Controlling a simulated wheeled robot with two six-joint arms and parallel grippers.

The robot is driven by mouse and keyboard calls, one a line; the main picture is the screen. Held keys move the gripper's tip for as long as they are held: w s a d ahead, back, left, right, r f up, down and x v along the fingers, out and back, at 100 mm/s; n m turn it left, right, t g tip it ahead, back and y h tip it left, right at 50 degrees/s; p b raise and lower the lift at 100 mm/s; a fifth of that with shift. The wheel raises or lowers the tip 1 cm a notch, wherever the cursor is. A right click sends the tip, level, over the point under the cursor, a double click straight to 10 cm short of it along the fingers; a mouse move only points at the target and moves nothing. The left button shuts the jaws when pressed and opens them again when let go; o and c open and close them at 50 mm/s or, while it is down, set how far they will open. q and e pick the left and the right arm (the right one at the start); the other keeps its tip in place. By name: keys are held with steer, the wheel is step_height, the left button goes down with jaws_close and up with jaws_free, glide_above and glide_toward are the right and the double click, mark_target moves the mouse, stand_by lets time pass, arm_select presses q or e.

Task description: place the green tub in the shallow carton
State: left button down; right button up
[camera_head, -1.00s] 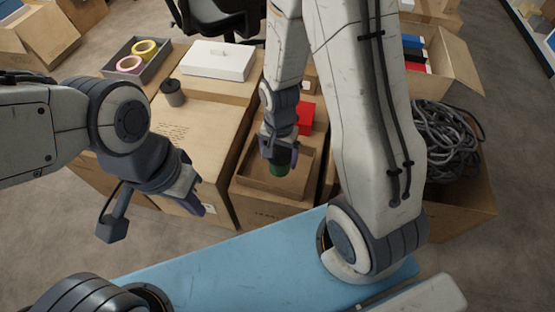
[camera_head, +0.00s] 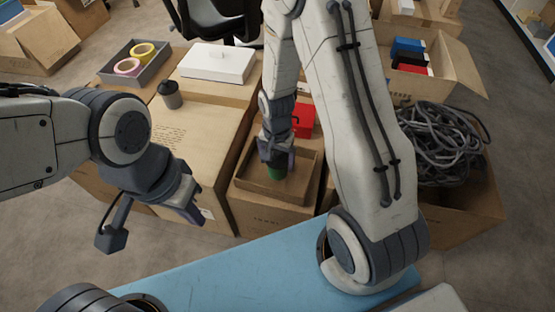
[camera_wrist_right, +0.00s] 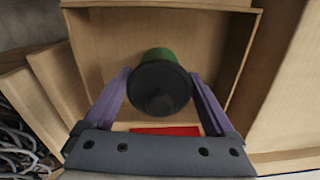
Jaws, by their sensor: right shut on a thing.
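The green tub (camera_head: 277,173) has a dark lid with a knob, seen from above in the right wrist view (camera_wrist_right: 161,88). My right gripper (camera_head: 277,158) is shut on it, with a purple finger on each side of it in the right wrist view (camera_wrist_right: 160,90). The tub is over or inside the shallow carton (camera_head: 252,190); I cannot tell whether it touches the floor. The carton's open inside surrounds the tub in the right wrist view (camera_wrist_right: 100,40). My left gripper (camera_head: 188,215) hangs off to the left, away from the tub, and its opening is not clear.
A red thing (camera_head: 303,120) lies just behind the carton. A dark lidded cup (camera_head: 170,95), a white box (camera_head: 217,62) and a grey tray with tape rolls (camera_head: 135,62) stand on cartons to the left. A carton of grey cable (camera_head: 440,140) is at right.

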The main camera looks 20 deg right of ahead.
steer(key=o, duration=1.2)
steer(key=shift+f, duration=0.1)
step_height(320, 180, up, 12)
steer(key=p, duration=0.5)
steer(key=s+a+r+n, duration=0.6)
steer(key=s+r+n, duration=0.1)
steer(key=s+n, duration=0.1)
steer(key=s+a+r+n+y, duration=0.1)
steer(key=s+a+r+n, duration=0.5)
steer(key=s, duration=0.4)
steer(key=shift+s+r+n, duration=0.4)
steer(key=shift+r+n, duration=0.3)
steer(key=shift+n, duration=0.2)
